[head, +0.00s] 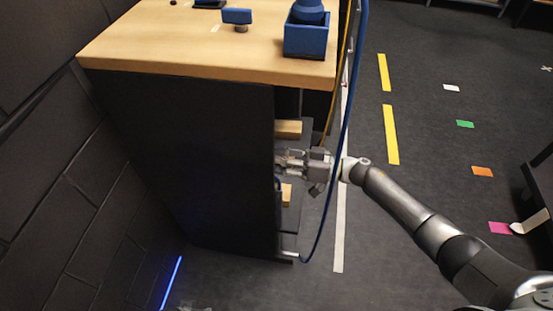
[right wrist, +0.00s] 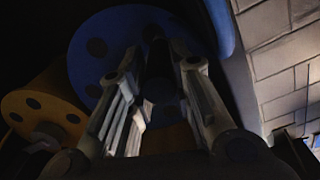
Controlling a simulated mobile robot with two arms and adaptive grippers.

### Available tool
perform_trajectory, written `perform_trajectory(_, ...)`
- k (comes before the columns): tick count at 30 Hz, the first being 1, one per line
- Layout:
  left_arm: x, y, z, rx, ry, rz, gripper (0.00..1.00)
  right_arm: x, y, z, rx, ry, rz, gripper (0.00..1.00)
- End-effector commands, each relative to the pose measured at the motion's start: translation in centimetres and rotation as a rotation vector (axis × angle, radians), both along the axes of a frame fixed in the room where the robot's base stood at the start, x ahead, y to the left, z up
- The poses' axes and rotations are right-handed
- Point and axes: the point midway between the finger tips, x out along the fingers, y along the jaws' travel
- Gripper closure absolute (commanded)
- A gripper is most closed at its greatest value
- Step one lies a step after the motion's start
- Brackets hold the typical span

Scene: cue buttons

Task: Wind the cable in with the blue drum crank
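My right gripper (head: 283,160) reaches from the right into the open side of the dark cabinet under the bench in the head view. In the right wrist view, the blue drum (right wrist: 88,62), a disc with dark round holes, is ahead. A dark upright cylinder (right wrist: 158,68), seemingly its crank handle, stands between my spread right fingers (right wrist: 157,62). Narrow gaps appear on both sides; contact is hard to judge in the dark. The blue cable (head: 345,120) hangs in a long loop outside the cabinet, passing my right wrist. My left gripper is out of view.
A yellow drum (right wrist: 40,105) sits left of the blue one. A yellow cable (head: 336,90) hangs beside the wooden bench top (head: 200,60). A blue box (head: 305,42) and a small blue part (head: 237,16) are on top. Floor to the right is mostly open.

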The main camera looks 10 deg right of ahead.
Motion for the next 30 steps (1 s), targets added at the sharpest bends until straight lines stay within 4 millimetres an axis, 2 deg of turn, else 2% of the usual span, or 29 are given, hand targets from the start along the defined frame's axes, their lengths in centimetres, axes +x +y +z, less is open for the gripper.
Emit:
perform_trajectory(1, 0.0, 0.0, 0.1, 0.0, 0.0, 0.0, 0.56, 0.2, 0.1, 1.0, 0.011, -0.017, 0.003, 0.6)
perform_trajectory(7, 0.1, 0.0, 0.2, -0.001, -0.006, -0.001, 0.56, 0.0, -0.7, 0.9, 0.009, -0.016, 0.002, 0.59)
perform_trajectory(8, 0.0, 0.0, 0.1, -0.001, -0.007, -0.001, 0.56, -0.1, -1.0, 0.9, 0.008, -0.015, 0.002, 0.56)
perform_trajectory(16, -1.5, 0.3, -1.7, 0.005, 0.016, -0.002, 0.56, -0.7, -3.1, 0.5, 0.002, -0.007, -0.003, 0.56)
perform_trajectory(19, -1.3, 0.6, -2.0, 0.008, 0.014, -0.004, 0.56, -0.9, -3.8, 0.4, 0.001, -0.003, -0.004, 0.56)
perform_trajectory(23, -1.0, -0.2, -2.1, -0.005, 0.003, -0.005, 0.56, -1.3, -4.5, 0.2, 0.0, -0.002, -0.001, 0.56)
perform_trajectory(30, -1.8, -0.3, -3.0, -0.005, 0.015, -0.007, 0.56, -1.9, -6.0, 0.1, 0.001, 0.0, -0.001, 0.56)
